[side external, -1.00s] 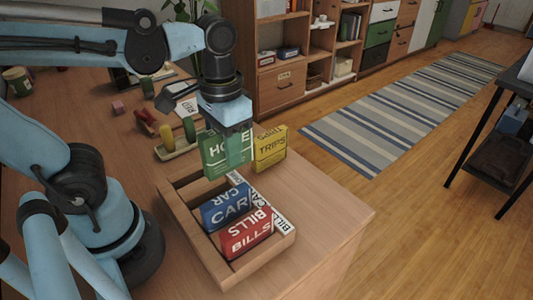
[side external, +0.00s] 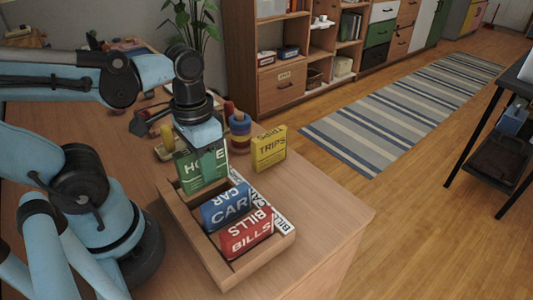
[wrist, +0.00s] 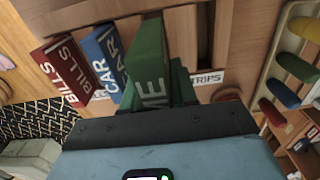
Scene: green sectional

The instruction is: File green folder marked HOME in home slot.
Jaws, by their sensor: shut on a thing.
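My gripper (side external: 204,146) is shut on the top of the green HOME folder (side external: 202,167), which hangs upright at the far end of the wooden sorter tray (side external: 196,236). In the wrist view the folder (wrist: 148,68) is seen from above, between the white CAR label and the white TRIPS label (wrist: 207,77). The home slot's own label is hidden. I cannot tell how far the folder's lower edge is inside the tray. The blue CAR folder (side external: 226,207) and red BILLS folder (side external: 247,234) lean in the nearer slots.
The yellow TRIPS folder (side external: 269,149) stands on the desk right of the tray's far end. A ring stacker (side external: 240,131) is behind it to the left. The wooden desk (side external: 325,205) right of the tray is clear.

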